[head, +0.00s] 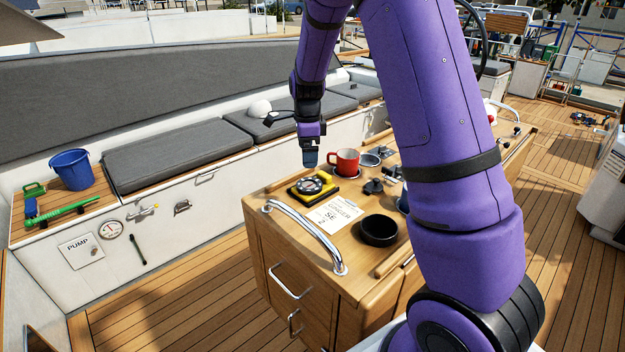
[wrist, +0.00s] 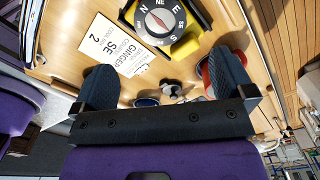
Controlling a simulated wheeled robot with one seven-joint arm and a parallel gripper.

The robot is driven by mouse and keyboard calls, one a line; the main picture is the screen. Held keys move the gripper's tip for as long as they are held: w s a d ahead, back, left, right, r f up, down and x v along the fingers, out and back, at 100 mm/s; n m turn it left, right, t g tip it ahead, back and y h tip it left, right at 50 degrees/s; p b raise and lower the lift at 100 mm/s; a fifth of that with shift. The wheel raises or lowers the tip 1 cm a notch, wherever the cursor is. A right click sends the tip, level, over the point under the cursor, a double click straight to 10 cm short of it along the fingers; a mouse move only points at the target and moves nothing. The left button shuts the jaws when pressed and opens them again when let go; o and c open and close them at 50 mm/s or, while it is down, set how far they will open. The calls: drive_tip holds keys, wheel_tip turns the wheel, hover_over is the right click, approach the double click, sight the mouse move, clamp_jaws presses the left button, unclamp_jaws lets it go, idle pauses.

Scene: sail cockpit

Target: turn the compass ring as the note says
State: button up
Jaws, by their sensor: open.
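The compass (head: 311,185) sits in a yellow base on the wooden cockpit table, with a black ring around a pale dial. It also shows at the top of the wrist view (wrist: 160,18), partly cut off; N, NE and E are readable. The note (head: 335,214) lies flat in front of the compass; in the wrist view (wrist: 108,45) "GINGER", "SE" and "2" are readable, the smaller text is not. My gripper (head: 310,161) hangs above the table just behind the compass. In the wrist view its fingers (wrist: 164,84) are wide apart with nothing held between them.
A red mug (head: 345,162) stands close behind the compass, near my gripper. A black round dish (head: 379,230) stands right of the note. A chrome rail (head: 305,236) runs along the table's near left edge. A blue bucket (head: 72,169) stands on the far-left bench.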

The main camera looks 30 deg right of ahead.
sight(308, 184)
wheel_tip(308, 184, down, 10)
drive_tip(key=shift+r, duration=0.1)
idle(0.4)
drive_tip(key=c, duration=0.8)
